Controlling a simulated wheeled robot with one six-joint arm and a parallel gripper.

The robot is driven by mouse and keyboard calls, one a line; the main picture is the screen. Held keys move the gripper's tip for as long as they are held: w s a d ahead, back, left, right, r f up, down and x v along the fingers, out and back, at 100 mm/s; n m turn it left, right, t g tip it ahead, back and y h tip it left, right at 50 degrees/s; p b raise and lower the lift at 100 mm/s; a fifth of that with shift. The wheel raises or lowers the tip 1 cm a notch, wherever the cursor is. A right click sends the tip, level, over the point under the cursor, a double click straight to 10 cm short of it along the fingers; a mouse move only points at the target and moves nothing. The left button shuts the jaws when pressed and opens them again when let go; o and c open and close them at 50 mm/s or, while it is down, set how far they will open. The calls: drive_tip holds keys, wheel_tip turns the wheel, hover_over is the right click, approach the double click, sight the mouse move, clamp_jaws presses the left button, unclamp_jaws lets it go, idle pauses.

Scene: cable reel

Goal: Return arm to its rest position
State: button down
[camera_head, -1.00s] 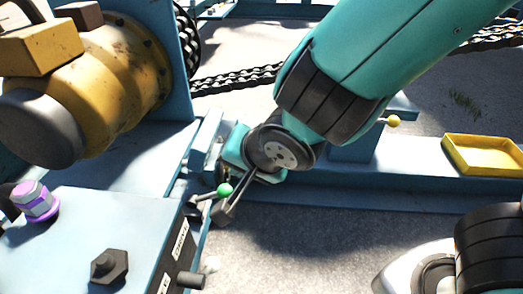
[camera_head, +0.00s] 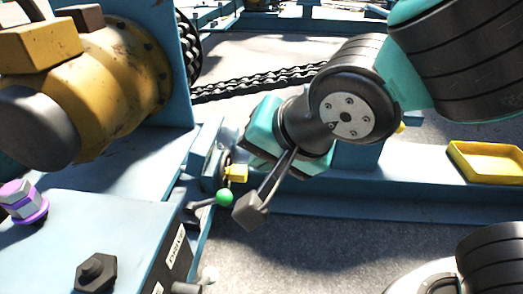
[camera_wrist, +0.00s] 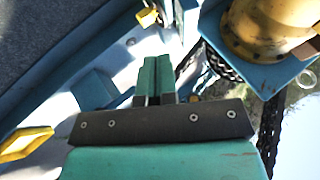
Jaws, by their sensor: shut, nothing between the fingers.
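My gripper shows in the wrist view (camera_wrist: 158,66) with its two teal fingers side by side and closed, with nothing between them. In the head view its teal body (camera_head: 264,132) hangs above the blue frame beam, and its fingertips are hard to make out there. My arm reaches in from the upper right, with the dark wrist joint bent above the beam.
A small yellow padlock-like block (camera_head: 237,173) and a green-knobbed lever (camera_head: 224,197) sit close below the gripper. A yellow motor (camera_head: 118,90) stands left, with a chain (camera_head: 262,82) behind. A yellow tray (camera_head: 487,162) lies on the beam at right.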

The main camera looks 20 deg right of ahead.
drive_tip(key=shift+r, duration=0.1)
drive_tip(key=s+d+r+n+g+p, duration=0.5)
drive_tip(key=s+r+n+g+p, duration=0.25)
drive_tip(key=r+n+p, duration=0.45)
wheel_tip(320, 180, up, 36)
drive_tip(key=n+p, duration=0.1)
drive_tip(key=p, duration=3.5)
drive_tip(key=shift+s+f+y, duration=0.2)
drive_tip(key=shift+f+y, duration=0.05)
drive_tip(key=shift+y, duration=0.15)
